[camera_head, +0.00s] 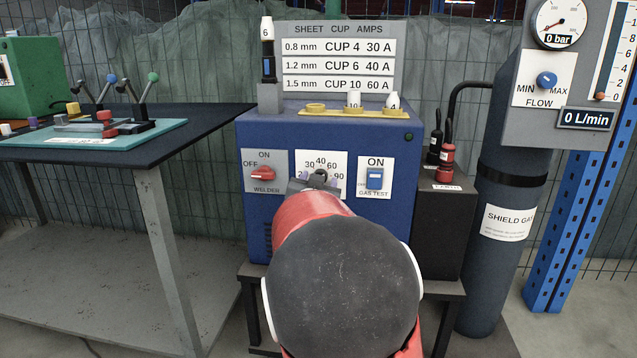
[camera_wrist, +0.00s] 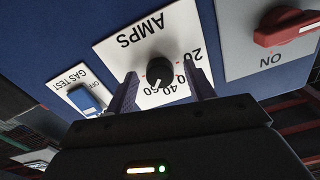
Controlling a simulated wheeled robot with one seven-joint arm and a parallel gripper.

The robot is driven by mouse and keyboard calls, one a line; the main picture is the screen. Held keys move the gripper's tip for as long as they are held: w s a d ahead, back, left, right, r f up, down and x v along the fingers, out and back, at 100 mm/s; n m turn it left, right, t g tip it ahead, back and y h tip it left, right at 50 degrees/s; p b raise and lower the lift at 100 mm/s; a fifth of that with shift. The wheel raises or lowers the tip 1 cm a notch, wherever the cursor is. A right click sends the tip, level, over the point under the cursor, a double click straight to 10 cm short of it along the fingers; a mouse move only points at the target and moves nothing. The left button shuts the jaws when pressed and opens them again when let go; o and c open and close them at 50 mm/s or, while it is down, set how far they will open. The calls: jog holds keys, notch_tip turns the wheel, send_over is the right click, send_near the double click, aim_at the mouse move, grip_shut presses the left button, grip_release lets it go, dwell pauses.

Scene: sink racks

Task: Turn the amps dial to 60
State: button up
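The amps dial is a black round knob (camera_wrist: 160,72) on a white AMPS plate (camera_wrist: 125,42) on the front of the blue welder (camera_head: 285,222). In the wrist view the plate appears upside down. A pale pointer line on the knob slants down-left toward the numbers, but the exact reading is unclear. My gripper (camera_wrist: 161,70) is open, with one purplish finger on each side of the knob and gaps visible between. In the head view the knob (camera_head: 320,175) shows just above my gripper, and my arm hides the plate's lower part.
A red welder switch (camera_head: 262,174) is left of the dial and a blue gas test switch (camera_head: 375,178) is right. A chart (camera_head: 338,60) reads CUP 10, 60 A for 1.5 mm. A gas cylinder (camera_head: 510,250) stands at right; a dark table (camera_head: 130,150) stands at left.

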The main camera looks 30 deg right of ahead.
jog(key=p+v, duration=0.1)
jog(key=v, duration=0.6)
jog(key=shift+s+a, duration=0.2)
jog(key=shift+s, duration=0.15)
dwell(0.4)
jog(key=s+a+f+n+g+y+p, duration=0.3)
jog(key=s+a+n+y, duration=0.4)
jog(key=s+a+y, duration=0.55)
jog(key=s+f+n+g+h, duration=0.1)
jog(key=s+f+g, duration=0.2)
jog(key=s, duration=0.5)
jog(key=s+a+f+n+g+h+b, duration=0.1)
jog(key=s+f+g, duration=0.2)
jog(key=s, duration=0.5)
